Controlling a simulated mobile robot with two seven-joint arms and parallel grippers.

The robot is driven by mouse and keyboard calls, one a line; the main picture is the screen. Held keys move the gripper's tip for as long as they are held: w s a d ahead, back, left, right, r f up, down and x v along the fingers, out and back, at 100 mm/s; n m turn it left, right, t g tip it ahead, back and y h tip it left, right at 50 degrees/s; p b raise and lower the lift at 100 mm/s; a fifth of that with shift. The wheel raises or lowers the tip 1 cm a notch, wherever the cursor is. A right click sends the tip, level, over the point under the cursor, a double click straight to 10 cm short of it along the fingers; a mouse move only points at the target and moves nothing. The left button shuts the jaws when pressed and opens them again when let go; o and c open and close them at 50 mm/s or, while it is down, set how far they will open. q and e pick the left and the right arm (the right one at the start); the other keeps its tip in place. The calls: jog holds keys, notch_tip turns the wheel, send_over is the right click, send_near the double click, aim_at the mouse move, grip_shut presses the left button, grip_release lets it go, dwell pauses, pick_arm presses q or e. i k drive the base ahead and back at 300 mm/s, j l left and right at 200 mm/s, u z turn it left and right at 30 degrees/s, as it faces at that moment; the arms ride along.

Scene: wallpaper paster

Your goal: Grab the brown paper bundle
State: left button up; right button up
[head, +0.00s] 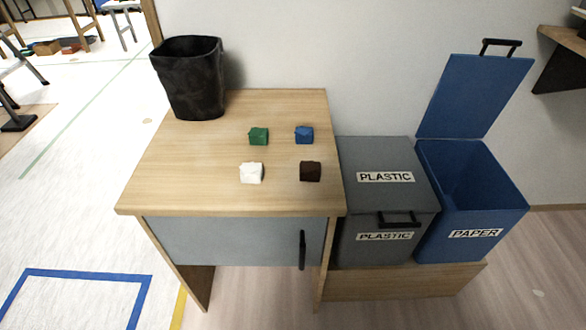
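The brown paper bundle (310,171) is a small dark brown block on the wooden table, at the front right of a group of small bundles. A white bundle (251,173) lies to its left, a blue one (304,135) behind it, and a green one (259,136) behind and to the left. Nothing touches the brown bundle. Neither of my grippers shows in the head view.
The table (200,187) has a black bin (189,78) at its back left corner. To its right stand a closed grey plastic bin (387,160) and a blue paper bin (470,215) with its lid raised. A wall is behind; the floor in front looks clear.

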aim_at(310, 170)
jog(key=i+l+u, duration=0.15)
jog(key=l, duration=0.2)
jog(key=i+l+u, duration=0.15)
jog(key=l, duration=0.2)
jog(key=i+l+u, duration=0.2)
jog(key=l, duration=0.15)
jog(key=i+l+u, duration=0.15)
jog(key=l, duration=0.25)
jog(key=l+u, duration=0.15)
jog(key=l, duration=0.25)
